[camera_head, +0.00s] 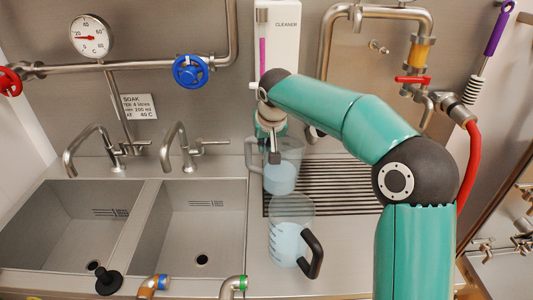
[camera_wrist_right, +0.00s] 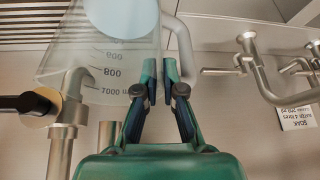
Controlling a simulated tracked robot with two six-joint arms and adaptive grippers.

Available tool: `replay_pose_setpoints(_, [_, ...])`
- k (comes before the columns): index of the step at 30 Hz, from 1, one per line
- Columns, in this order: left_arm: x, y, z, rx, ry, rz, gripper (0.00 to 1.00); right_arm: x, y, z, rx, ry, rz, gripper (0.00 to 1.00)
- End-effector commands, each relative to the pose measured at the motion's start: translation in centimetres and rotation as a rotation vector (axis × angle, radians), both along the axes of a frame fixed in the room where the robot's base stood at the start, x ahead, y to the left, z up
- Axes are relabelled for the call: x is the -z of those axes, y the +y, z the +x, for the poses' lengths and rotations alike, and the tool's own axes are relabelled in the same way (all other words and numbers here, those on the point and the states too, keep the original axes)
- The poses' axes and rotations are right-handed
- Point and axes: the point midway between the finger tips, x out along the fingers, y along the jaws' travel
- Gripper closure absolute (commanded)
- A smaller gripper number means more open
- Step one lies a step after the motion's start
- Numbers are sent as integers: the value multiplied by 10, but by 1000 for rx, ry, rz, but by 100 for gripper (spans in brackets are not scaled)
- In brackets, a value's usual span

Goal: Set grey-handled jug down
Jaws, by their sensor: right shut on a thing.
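The grey-handled jug (camera_head: 281,178) is clear, with pale blue liquid in it. It is upright at the left end of the ribbed drainer in the head view; whether its base touches is unclear. Its grey handle (camera_head: 252,157) points left. My right gripper (camera_head: 273,150) is shut on this jug at its handle side. In the right wrist view the jug (camera_wrist_right: 105,62) shows upside down with its scale marks, beside the gripper fingers (camera_wrist_right: 164,82). My left gripper is in neither view.
A black-handled jug (camera_head: 290,232) with blue liquid stands in front on the steel counter. The ribbed drainer (camera_head: 335,185) is mostly clear. Two sinks (camera_head: 190,225) with taps lie left. A white cleaner dispenser (camera_head: 280,45) hangs behind. A red hose (camera_head: 470,160) hangs right.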

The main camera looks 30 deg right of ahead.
Motion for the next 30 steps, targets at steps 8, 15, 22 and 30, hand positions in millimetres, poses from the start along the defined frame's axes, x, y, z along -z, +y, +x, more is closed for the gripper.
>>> replay_pose_setpoints(8, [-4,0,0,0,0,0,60,26,-2,0,1,-2,0,100])
replay_pose_setpoints(15, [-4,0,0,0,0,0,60,34,-2,0,1,-3,-1,100])
replay_pose_setpoints(22, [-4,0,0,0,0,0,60,36,-2,-1,1,1,1,70])
replay_pose_setpoints(30, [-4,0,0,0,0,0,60,35,-1,0,1,0,0,68])
